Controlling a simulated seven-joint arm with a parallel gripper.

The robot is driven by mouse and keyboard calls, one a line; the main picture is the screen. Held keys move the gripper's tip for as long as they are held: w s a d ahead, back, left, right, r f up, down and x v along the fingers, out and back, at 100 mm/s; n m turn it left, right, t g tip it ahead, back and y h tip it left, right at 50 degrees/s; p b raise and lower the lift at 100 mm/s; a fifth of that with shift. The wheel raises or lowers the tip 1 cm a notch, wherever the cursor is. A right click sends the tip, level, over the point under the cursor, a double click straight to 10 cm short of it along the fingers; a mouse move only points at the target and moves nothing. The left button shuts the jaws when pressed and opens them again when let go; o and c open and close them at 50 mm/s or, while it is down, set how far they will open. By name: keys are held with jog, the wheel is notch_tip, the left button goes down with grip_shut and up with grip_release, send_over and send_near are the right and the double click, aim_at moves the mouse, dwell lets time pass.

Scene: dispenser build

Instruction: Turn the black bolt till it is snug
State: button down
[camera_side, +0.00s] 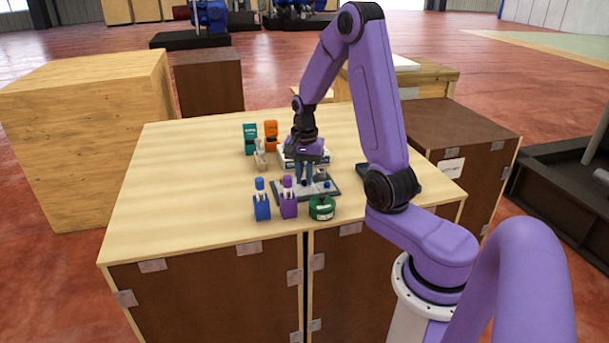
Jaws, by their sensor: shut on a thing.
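My gripper (308,182) points straight down over the dark flat plate (330,193) on the table. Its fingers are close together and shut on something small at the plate. The black bolt cannot be made out in this view; it is too small or hidden by the fingers. A small blue part (327,184) shows on the plate just right of the fingers.
On the wooden table (180,190), a blue dispenser (262,205), a purple dispenser (288,204) and a green round container (322,208) stand in front of the plate. Teal (250,139) and orange (271,136) holders stand behind. The table's left side is clear.

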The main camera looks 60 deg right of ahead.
aim_at(305, 181)
jog(key=shift+m, duration=0.5)
jog(key=c, duration=1.1)
grip_release()
jog(key=shift+o, duration=0.2)
jog(key=shift+r, duration=0.15)
notch_tip(305, 181, up, 17)
jog(key=shift+r, duration=0.1)
